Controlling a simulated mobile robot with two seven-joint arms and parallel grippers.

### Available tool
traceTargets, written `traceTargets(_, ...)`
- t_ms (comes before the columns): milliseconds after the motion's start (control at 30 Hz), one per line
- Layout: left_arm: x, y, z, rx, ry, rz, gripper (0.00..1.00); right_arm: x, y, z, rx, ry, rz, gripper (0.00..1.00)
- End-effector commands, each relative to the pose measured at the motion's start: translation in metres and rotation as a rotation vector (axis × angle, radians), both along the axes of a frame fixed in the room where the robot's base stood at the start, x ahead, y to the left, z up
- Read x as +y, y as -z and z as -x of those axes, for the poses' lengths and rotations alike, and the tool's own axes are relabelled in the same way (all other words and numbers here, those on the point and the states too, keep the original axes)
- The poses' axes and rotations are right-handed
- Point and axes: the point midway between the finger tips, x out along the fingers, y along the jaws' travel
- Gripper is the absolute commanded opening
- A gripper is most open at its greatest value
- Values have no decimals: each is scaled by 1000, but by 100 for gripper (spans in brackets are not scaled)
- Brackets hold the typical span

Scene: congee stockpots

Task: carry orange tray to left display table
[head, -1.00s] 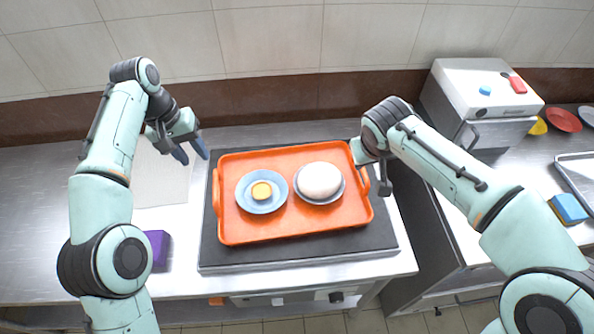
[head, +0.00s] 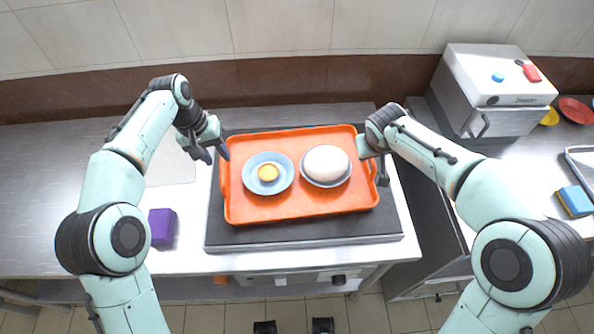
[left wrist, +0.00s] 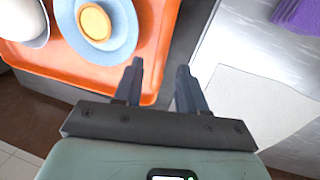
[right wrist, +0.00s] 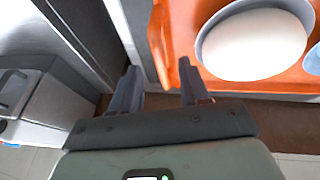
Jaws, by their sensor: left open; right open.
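The orange tray (head: 300,207) lies on a dark griddle-like slab on the counter. It carries a blue plate (head: 249,180) with a small yellow item (head: 268,173) and a blue-grey bowl (head: 339,184) with a large white mound (head: 326,162). My left gripper (head: 215,155) is open at the tray's left side; in the left wrist view its fingers (left wrist: 160,88) point at the tray's edge, one over the rim. My right gripper (head: 377,170) is open at the right handle; in the right wrist view its fingers (right wrist: 158,88) lie either side of the handle's line. Contact cannot be told.
The dark slab (head: 300,236) sits under the tray. A purple block (head: 162,226) and a pale mat (head: 170,168) lie to the left. A grey-white appliance (head: 495,95), red dish (head: 575,110) and blue-yellow sponge (head: 575,201) are to the right. The far-left counter is clear.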

Motion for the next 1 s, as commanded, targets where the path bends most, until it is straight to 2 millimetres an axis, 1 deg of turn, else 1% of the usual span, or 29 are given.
traceTargets(33,-2,10,0,3,1,-1,41,-2,10,-4,4,1,1,45)
traceTargets(100,-4,20,0,2,0,0,41,-3,20,-8,3,1,1,45)
traceTargets(300,-8,41,-1,1,-1,0,41,-6,37,-17,-1,-1,0,45)
traceTargets(433,-9,45,-1,0,-1,0,41,-7,41,-18,-1,0,0,45)
traceTargets(700,-9,46,-1,0,0,0,41,-7,42,-19,-1,0,0,45)
traceTargets(767,-9,46,-1,0,0,0,21,-7,42,-19,-1,0,0,26)
traceTargets(800,-9,46,-1,0,0,0,8,-7,42,-18,-1,0,0,13)
traceTargets(833,-9,46,-1,0,0,0,0,-7,42,-19,-1,0,0,3)
traceTargets(867,-9,46,-1,0,0,0,0,-7,42,-19,-1,0,0,0)
traceTargets(1000,-9,45,-1,-1,0,0,0,-7,41,-18,-1,0,0,0)
